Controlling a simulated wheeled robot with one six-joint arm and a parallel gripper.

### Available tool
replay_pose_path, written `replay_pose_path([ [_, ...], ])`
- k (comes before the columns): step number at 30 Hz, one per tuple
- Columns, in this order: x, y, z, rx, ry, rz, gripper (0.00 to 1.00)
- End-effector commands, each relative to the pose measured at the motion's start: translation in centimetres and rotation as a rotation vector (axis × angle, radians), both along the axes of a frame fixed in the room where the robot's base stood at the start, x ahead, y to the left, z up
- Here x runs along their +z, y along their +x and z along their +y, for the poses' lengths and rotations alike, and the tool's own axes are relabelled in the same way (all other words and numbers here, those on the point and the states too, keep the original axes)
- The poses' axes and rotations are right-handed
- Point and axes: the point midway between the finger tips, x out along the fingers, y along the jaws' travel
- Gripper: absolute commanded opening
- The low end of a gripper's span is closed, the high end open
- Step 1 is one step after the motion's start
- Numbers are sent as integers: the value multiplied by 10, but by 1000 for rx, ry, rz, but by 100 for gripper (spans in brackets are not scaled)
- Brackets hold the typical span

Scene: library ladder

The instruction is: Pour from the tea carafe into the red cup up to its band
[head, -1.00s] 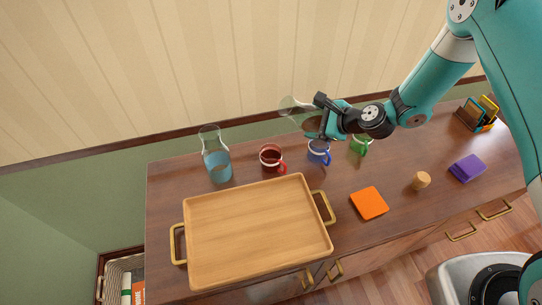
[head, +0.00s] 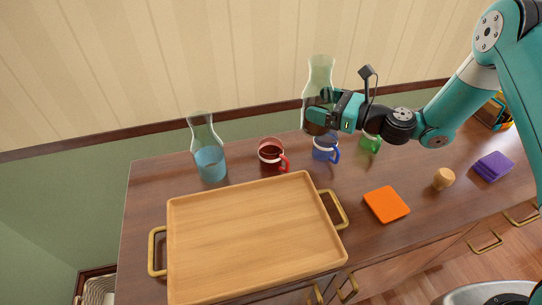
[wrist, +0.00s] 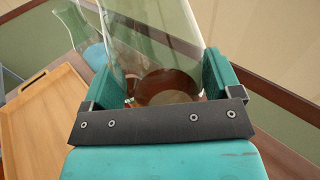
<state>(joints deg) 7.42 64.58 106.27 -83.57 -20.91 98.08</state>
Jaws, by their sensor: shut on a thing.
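The tea carafe (head: 319,78) is clear glass with brown tea low inside. It stands about upright in the air, behind and to the right of the red cup. My gripper (head: 328,108) is shut around its body. In the wrist view the carafe (wrist: 165,45) sits between the two teal finger pads, with the tea at its bottom. The red cup (head: 269,163) stands upright on the cabinet top behind the tray, its handle to the right. A pale band shows near its rim; the level inside is too small to tell.
A carafe of blue liquid (head: 210,163) stands left of the red cup. A blue mug (head: 324,153) and green mug (head: 371,143) stand to the right. A wooden tray (head: 250,235), orange square (head: 386,204), cork (head: 443,179) and purple stack (head: 491,166) lie in front.

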Motion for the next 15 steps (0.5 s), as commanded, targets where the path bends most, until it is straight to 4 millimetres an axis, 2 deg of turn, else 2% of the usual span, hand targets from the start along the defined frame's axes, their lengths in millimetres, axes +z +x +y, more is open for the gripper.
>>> replay_pose_path([
  [1,-5,1,0,1,6,-6,28],
  [15,-3,0,1,0,46,7,28],
])
